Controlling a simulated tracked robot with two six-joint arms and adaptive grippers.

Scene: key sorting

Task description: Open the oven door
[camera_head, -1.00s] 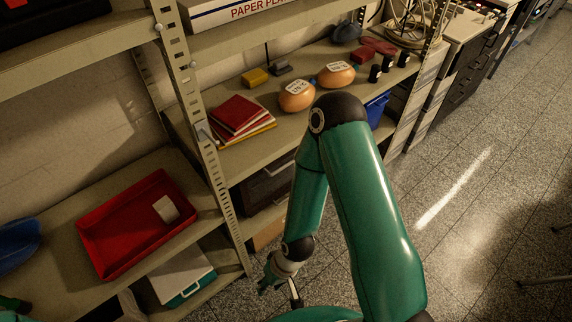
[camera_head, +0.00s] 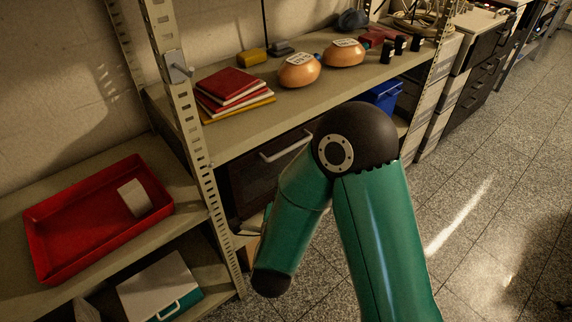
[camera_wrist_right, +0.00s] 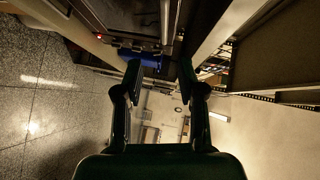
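The oven (camera_head: 250,183) is a dark box on the lower shelf, under the shelf with the books. Its light bar handle (camera_head: 288,145) runs along the top of its front, and the door looks shut. My right arm covers the oven's right part. My right gripper is hidden in the head view, behind or below the arm. In the right wrist view my right gripper (camera_wrist_right: 159,80) has its two fingers apart, with nothing seen held between them. I cannot tell how far it is from the handle. My left gripper is not in view.
A shelf post (camera_head: 190,130) stands just left of the oven. A blue bin (camera_head: 384,95) is to its right. Books (camera_head: 232,88) and orange rounded objects (camera_head: 299,70) lie on the shelf above. A red tray (camera_head: 75,240) is on the left shelf. Floor is clear at right.

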